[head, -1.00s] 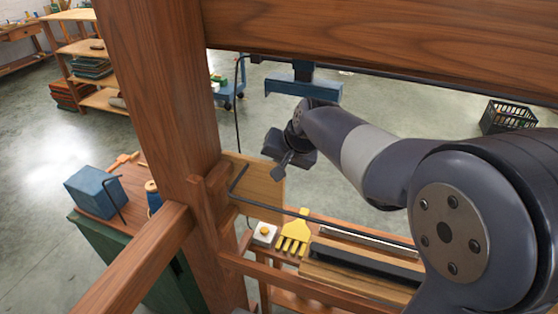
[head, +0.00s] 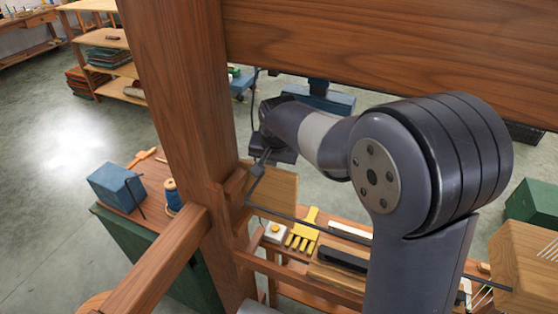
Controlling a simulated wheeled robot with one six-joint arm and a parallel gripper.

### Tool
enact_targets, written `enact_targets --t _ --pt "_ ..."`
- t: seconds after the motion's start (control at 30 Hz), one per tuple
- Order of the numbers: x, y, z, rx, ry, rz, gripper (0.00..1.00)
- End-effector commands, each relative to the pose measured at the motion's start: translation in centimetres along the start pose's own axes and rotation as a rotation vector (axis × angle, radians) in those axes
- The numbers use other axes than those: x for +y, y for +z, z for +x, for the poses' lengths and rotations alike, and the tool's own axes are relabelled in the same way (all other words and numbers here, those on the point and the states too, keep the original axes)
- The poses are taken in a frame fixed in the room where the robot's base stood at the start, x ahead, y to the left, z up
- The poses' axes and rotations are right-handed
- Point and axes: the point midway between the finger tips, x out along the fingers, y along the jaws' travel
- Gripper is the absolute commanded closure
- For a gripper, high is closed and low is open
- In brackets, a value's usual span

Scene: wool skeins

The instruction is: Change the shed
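A thin black bent lever rod (head: 296,216) runs along the side of the wooden loom frame (head: 178,92), in front of a light wooden panel (head: 280,187). Its bent end rises at the left, close to the post. My gripper (head: 258,169) is at this raised end, seen from behind and small. Its fingertips overlap the lever end in the picture; whether they touch or grip it I cannot tell. My arm reaches to it from the right and hides part of the loom. The warp threads and the shed are not clearly visible.
A yellow comb (head: 303,229) and a small white box with a yellow button (head: 274,233) lie on the bench below. A blue box (head: 116,187) and a blue spool (head: 172,196) stand on a green cabinet at left. The heavy post and beam bound my arm's room.

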Motion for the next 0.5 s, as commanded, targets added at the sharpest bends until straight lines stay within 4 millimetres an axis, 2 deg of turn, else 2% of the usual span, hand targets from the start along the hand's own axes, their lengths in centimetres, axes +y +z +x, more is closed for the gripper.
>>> enact_targets --t 0.2,0.5 --pt "-0.94 -0.15 0.48 0.0 0.0 -0.001 1.0" --pt "-1.25 -0.22 0.57 0.0 0.0 0.0 1.0"
